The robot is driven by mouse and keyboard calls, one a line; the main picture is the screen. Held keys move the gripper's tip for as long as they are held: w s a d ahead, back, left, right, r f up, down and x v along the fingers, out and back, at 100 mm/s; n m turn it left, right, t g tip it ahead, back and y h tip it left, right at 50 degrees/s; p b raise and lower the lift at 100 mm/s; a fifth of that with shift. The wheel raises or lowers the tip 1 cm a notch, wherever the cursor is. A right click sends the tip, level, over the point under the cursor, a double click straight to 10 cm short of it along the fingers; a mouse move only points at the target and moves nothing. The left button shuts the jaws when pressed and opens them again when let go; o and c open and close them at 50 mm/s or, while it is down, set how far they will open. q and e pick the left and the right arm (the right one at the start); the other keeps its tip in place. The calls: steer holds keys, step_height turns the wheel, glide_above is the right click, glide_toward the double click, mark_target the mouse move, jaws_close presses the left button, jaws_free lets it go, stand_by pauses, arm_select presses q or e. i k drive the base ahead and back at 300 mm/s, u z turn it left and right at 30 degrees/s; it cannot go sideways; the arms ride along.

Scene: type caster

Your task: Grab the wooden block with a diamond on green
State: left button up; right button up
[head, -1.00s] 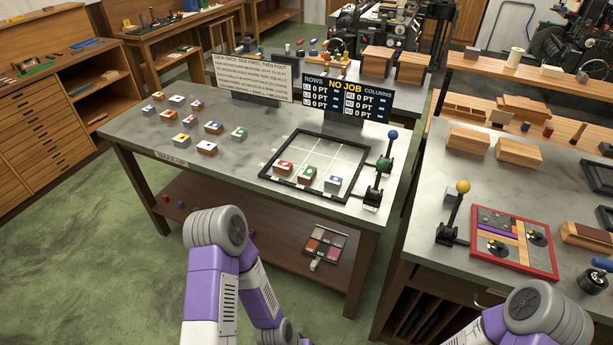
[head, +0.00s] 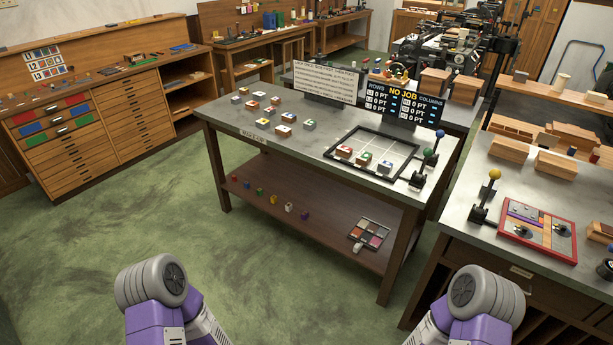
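Several small wooden blocks with coloured tops (head: 282,131) stand in loose rows on the left part of the metal-topped table (head: 320,139). Three more blocks sit in the near row of the black frame: a red-topped one (head: 344,152), a green-topped one (head: 364,158) and a blue-topped one (head: 385,167). The symbols are too small to read, so I cannot tell which block bears a diamond on green. Only my purple and grey arm links show at the bottom edge. Neither gripper is in view, and nothing of mine touches the table.
A sign and a "NO JOB" board (head: 392,102) stand at the table's back. A lever with a blue knob (head: 439,134) is right of the frame. A bench with a red-edged tray (head: 537,228) stands right. Green floor (head: 130,225) is open in front and left.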

mark_target(363, 159)
steer(key=u, duration=0.75)
steer(key=i, duration=1.75)
steer(key=z, duration=0.95)
